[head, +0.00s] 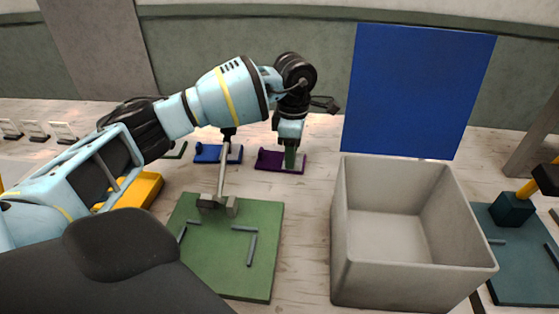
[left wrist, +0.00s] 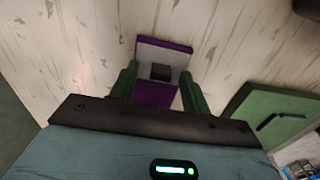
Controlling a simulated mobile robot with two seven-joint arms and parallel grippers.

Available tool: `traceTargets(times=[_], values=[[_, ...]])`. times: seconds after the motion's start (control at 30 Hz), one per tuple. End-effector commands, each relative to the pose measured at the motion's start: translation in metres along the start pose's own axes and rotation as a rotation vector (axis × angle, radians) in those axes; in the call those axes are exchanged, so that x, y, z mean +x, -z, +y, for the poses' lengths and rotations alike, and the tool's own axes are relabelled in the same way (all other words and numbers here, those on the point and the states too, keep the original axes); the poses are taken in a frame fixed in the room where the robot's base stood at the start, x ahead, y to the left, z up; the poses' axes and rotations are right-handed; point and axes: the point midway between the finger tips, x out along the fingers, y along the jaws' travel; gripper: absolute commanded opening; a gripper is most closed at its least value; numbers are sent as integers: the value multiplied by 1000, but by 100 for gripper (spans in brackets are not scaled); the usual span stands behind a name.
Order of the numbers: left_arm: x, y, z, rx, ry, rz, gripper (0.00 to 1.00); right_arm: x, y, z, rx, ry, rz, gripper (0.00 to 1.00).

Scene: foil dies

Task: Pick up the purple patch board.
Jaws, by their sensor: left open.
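The purple patch board (head: 267,162) lies on the light wooden table, beyond the green mat. My left gripper (head: 290,160) is over it, with its green fingers pointing down at the board's right part. In the left wrist view the board (left wrist: 154,96) shows purple edges, a pale face and a dark block in its middle. The left gripper (left wrist: 158,72) is open there, with one finger on each side of the board. I cannot tell whether the fingers touch it. My right gripper is not in view.
A blue board (head: 210,153) lies to the left of the purple one. A green mat (head: 215,265) with grey bars is in front. A large grey open bin (head: 345,235) stands to the right, before an upright blue panel (head: 415,90). A yellow block (head: 143,188) sits left.

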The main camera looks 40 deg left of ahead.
Motion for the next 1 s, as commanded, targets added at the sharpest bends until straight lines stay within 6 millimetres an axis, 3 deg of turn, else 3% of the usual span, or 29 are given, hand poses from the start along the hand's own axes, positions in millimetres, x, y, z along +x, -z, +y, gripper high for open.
traceTargets(times=[0.07, 0.4, 0.77, 1.0], values=[[0, 0, 0, 0, 0, 0, 43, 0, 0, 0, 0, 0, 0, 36], [0, 0, 0, 0, 0, 0, 0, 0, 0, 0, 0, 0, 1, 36], [-5, 0, 0, 0, -1, -1, 0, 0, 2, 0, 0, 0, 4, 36], [-43, -1, 1, 0, -4, -3, 0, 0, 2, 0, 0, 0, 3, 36]])
